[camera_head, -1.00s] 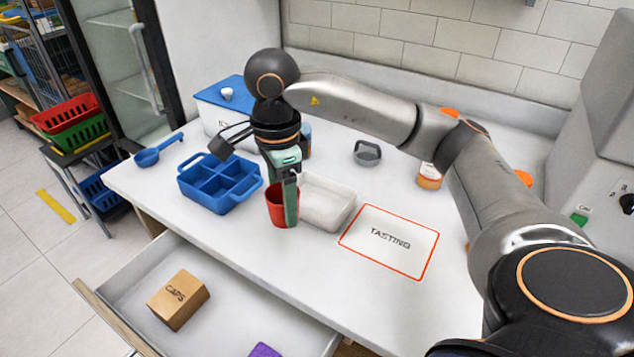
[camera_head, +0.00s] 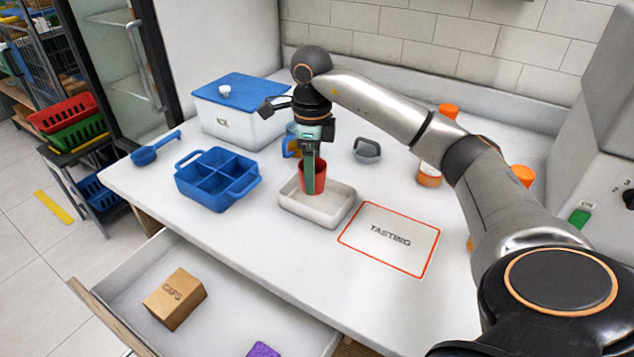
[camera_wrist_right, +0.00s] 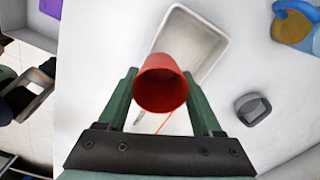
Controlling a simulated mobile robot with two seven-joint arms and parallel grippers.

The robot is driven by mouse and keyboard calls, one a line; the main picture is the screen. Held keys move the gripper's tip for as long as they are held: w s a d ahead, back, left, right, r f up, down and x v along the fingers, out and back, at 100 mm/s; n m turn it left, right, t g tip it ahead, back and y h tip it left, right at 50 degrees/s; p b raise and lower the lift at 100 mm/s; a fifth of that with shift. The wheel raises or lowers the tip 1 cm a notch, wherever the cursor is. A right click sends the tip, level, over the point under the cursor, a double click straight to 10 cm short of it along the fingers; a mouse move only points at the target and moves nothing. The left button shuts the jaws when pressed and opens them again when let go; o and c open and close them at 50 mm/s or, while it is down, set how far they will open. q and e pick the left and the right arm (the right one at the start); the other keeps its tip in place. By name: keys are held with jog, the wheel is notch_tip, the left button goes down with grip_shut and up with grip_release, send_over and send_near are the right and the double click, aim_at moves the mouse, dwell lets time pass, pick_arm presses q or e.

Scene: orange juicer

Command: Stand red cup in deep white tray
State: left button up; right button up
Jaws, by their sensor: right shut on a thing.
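The red cup (camera_head: 319,174) is upright in my right gripper (camera_head: 310,172). In the head view it shows over the far part of the deep white tray (camera_head: 322,213). My right gripper is shut on the cup, with one green finger in front of it. In the right wrist view the cup (camera_wrist_right: 161,84) sits between the two green fingers (camera_wrist_right: 162,100), and the white tray (camera_wrist_right: 190,40) shows behind and below it. I cannot tell whether the cup's base touches the tray floor. My left gripper is not in view.
A blue divided caddy (camera_head: 212,205) stands left of the tray. The TASTING mat (camera_head: 390,240) lies to the right. A blue pitcher (camera_head: 291,141), a white ice box (camera_head: 230,125) and a grey handled tool (camera_head: 367,150) are behind. An open drawer (camera_head: 230,290) is in front.

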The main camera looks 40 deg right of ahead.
jog(key=d+f, duration=0.1)
jog(key=w+f, duration=0.1)
jog(key=d+f, duration=0.1)
jog(key=f, duration=0.1)
jog(key=shift+w+d, duration=0.3)
jog(key=shift+w, duration=0.05)
notch_tip(320, 180, down, 3)
jog(key=shift+d+r, duration=0.1)
jog(key=shift+r, duration=0.1)
jog(key=shift+f, duration=0.3)
jog(key=shift+f+b, duration=0.15)
jog(key=shift+b, duration=0.2)
jog(key=o, duration=1.3)
